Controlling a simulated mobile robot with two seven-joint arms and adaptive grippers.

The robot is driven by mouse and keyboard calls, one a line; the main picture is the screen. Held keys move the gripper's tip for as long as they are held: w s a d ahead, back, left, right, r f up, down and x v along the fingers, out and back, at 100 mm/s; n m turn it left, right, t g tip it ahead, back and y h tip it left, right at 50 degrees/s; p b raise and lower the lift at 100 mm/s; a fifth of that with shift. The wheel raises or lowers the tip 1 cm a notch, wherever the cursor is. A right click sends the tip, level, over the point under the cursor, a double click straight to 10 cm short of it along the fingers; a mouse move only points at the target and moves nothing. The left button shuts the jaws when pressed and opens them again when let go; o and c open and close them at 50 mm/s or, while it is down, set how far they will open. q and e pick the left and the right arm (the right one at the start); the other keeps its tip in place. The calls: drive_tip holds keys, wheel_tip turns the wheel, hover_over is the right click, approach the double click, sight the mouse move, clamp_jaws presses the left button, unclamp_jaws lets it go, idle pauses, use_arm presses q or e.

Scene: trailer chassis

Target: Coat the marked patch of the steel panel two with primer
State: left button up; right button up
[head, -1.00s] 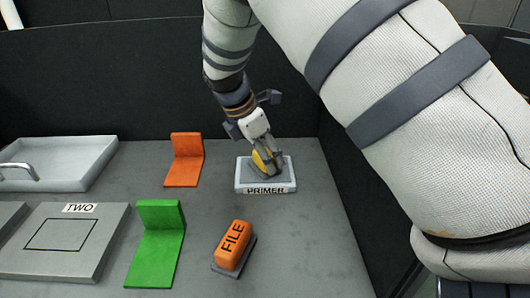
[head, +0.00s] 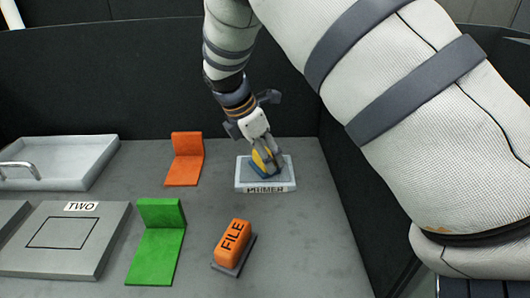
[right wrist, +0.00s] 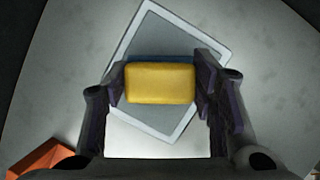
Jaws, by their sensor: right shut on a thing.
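My right gripper (head: 266,165) is shut on a yellow block (head: 258,160), which looks like a sponge or pad, at the primer tray (head: 243,186). In the right wrist view the yellow block (right wrist: 160,83) sits between the two fingers (right wrist: 162,85), with a thin blue edge behind it, over the grey inside of the tray (right wrist: 194,38). Whether it touches the tray's surface I cannot tell. The steel panel labelled TWO (head: 105,222) lies at the left, with a black-outlined, plain grey patch (head: 62,233). My left gripper is not in view.
A green bracket (head: 157,245) stands between panel two and an orange file block (head: 233,243). An orange bracket (head: 186,160) is left of the primer tray. A pale tray with a metal handle (head: 75,175) is at the back left. Dark walls edge the table.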

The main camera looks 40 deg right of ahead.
wheel_tip(320, 180, up, 5)
drive_tip(key=shift+r+p, duration=0.2)
drive_tip(key=shift+p, duration=0.5)
drive_tip(key=shift+r, duration=0.8)
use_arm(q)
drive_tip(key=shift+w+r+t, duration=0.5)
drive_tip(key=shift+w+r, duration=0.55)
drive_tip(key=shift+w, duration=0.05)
